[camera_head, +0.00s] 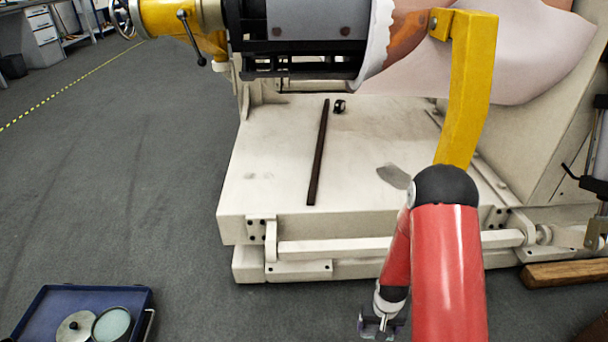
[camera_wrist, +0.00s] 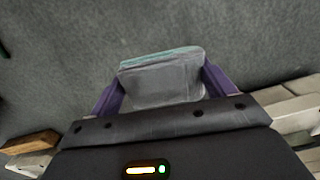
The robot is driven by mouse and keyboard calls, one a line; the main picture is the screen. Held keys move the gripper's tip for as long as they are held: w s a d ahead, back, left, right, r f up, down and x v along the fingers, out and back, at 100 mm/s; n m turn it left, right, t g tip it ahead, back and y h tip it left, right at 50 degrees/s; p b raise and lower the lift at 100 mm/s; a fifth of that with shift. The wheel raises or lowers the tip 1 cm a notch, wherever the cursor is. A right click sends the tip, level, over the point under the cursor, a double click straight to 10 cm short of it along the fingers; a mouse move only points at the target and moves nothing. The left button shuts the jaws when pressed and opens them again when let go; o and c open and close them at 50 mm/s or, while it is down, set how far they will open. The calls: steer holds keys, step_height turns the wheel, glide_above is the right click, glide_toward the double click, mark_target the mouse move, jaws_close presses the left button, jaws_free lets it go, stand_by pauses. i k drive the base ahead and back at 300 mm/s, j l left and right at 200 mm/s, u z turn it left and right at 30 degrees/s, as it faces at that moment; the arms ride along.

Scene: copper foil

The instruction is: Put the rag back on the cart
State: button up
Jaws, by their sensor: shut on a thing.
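In the wrist view a grey folded cloth with a teal edge, which looks like the rag (camera_wrist: 162,82), sits between the two purple fingers of my gripper (camera_wrist: 162,86). The gripper is shut on it, with floor behind. In the head view my gripper (camera_head: 379,326) hangs at the bottom edge, in front of the machine's base, and the rag cannot be made out there. A blue tray-like top (camera_head: 47,306), perhaps the cart, is at the lower left, well left of my gripper. The rest of it is cut off.
The blue top holds a metal disc (camera_head: 76,327) and a round tin (camera_head: 112,325). The large cream machine (camera_head: 265,165) fills the centre. A dark bar (camera_head: 318,150) and a grey flat piece (camera_head: 393,176) lie on it. A wooden beam (camera_head: 565,273) is at right. Grey floor (camera_head: 130,190) at left is clear.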

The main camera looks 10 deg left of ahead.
mark_target(52, 310)
steer(key=j+z, duration=0.2)
steer(key=j, duration=0.25)
steer(key=k+j+z, duration=0.25)
steer(key=j, duration=0.15)
steer(key=j+z, duration=0.2)
steer(key=j, duration=0.25)
steer(key=k+j+z, duration=0.25)
steer(key=j, duration=0.15)
steer(key=i, duration=0.05)
